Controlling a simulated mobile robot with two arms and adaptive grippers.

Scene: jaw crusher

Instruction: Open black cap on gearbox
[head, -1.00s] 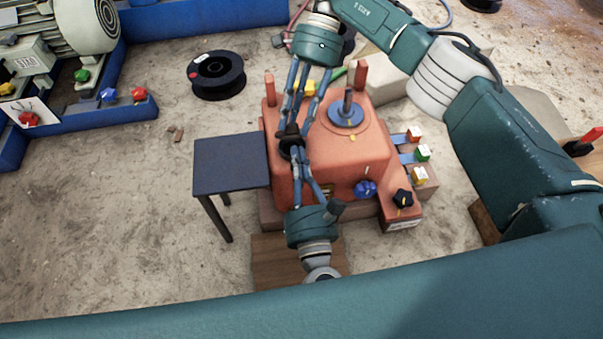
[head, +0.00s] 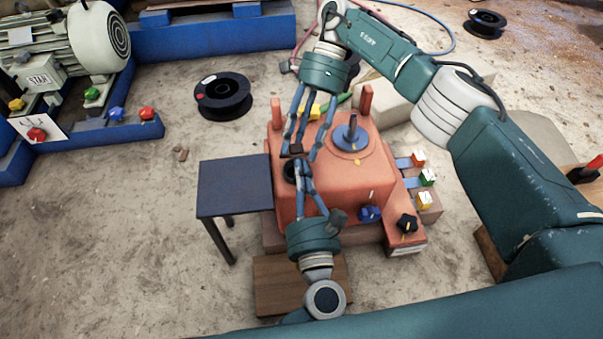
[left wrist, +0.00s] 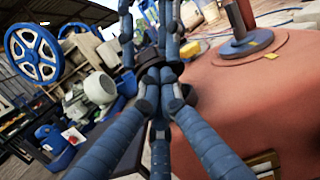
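The salmon-orange gearbox (head: 325,190) stands mid-picture in the head view. A dark round piece that looks like the black cap (head: 292,172) is at its left side, partly covered by fingers. My left gripper (head: 303,168) comes up from below, its fingertips close beside that piece. My right gripper (head: 303,146) points down from above. A small black block (head: 296,149) is at its tips; whether it is gripped, or part of the cap, I cannot tell.
A dark table (head: 235,187) stands left of the gearbox. A blue disc with a post (head: 351,138) tops the gearbox. A blue knob (head: 369,214) and a black knob (head: 407,222) are at its right. A black spool (head: 223,97) lies behind on open floor.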

